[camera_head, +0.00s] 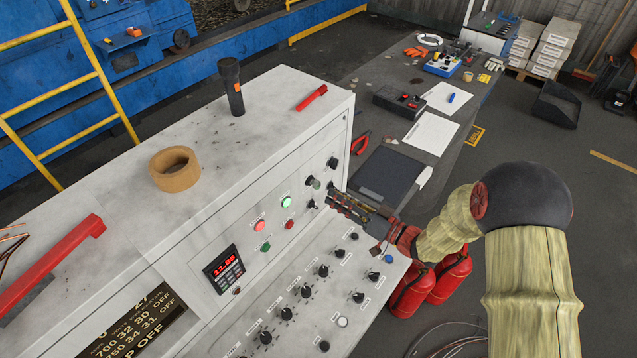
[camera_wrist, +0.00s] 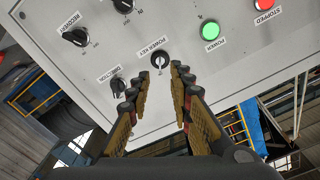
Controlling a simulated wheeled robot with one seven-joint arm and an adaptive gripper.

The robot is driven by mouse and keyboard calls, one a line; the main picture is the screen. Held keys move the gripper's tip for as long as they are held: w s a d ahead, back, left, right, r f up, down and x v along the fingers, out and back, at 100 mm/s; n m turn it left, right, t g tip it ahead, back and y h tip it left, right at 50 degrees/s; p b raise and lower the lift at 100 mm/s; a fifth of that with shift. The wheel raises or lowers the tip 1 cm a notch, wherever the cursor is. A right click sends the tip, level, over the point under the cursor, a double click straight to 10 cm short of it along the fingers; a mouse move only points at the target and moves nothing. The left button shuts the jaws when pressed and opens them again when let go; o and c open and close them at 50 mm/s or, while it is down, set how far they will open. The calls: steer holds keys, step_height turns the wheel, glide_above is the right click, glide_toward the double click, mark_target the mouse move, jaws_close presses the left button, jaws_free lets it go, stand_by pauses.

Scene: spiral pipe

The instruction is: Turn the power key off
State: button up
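The power key (camera_wrist: 160,62) is a small round dark-rimmed switch with a pale upright bar, under its "POWER KEY" label on the grey panel in the wrist view. In the head view it seems to be the small metallic knob (camera_head: 314,183) near the panel's right end. My gripper (camera_wrist: 161,72) is open, its two dark fingertips on either side of the key and apart from each other. Nothing is held. Whether the tips touch the panel cannot be told. In the head view my gripper (camera_head: 331,199) is at the panel face, partly hiding it.
In the wrist view the direction knob (camera_wrist: 117,86) sits close beside the left finger, with the recovery knob (camera_wrist: 75,37) farther left. A lit green power lamp (camera_wrist: 210,30) and a red stopped lamp (camera_wrist: 263,6) are at right. Knobs (camera_head: 305,291) cover the sloping console below.

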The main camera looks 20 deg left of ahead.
mark_target(318, 184)
steer(key=shift+x, duration=3.9)
steer(key=shift+r, duration=0.1)
steer(key=shift+c, duration=1.3)
jaws_close()
